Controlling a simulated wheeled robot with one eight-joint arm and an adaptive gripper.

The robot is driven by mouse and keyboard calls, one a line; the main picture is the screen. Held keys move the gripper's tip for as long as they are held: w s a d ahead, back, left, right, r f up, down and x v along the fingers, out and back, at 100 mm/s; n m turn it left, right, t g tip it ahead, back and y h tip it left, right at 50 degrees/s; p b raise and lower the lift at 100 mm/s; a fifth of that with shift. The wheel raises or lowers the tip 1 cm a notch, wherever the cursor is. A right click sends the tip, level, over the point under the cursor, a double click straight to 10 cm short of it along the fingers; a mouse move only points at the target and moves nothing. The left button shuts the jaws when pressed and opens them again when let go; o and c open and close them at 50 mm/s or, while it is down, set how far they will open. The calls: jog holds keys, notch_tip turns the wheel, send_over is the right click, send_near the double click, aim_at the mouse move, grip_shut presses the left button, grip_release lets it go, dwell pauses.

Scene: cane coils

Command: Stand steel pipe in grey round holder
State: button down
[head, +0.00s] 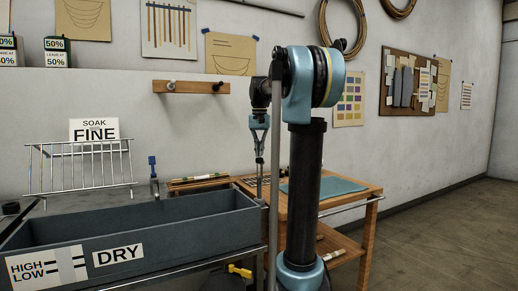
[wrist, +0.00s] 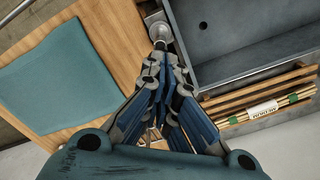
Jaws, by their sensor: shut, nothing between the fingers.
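My gripper (head: 260,158) points down above the near left part of the wooden table, beside the grey tank. In the wrist view its fingers (wrist: 160,62) are together with nothing between them. Just beyond the fingertips is a small round grey metal piece (wrist: 160,32), which looks like the round holder or an upright pipe's end; I cannot tell which. In the head view a thin grey upright piece (head: 260,183), probably the steel pipe, shows directly below the fingers. Its foot is hidden behind the tank edge and my arm.
A grey tank (head: 130,230) with a DRY label stands at the left, with a wire rack (head: 80,165) behind it. A teal mat (wrist: 60,80) lies on the wooden table (head: 350,200). A slatted wooden tray (wrist: 262,92) holds a bundle of canes (wrist: 265,110).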

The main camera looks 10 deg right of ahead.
jog(key=shift+f, duration=0.45)
dwell(0.6)
jog(key=shift+r, duration=0.1)
notch_tip(320, 180, up, 14)
jog(key=s+f+n, duration=0.1)
jog(key=s+f, duration=1)
jog(key=f, duration=0.4)
jog(key=s+f+n+t, duration=0.1)
jog(key=s+f, duration=1.1)
jog(key=f, duration=0.3)
jog(key=s+f+n+t, duration=0.1)
jog(key=s+f+n, duration=0.1)
jog(key=s+f, duration=0.9)
notch_tip(320, 180, down, 4)
jog(key=shift+s+f, duration=0.1)
jog(key=shift+s, duration=0.3)
jog(key=shift+w+f, duration=0.2)
jog(key=shift+w, duration=0.25)
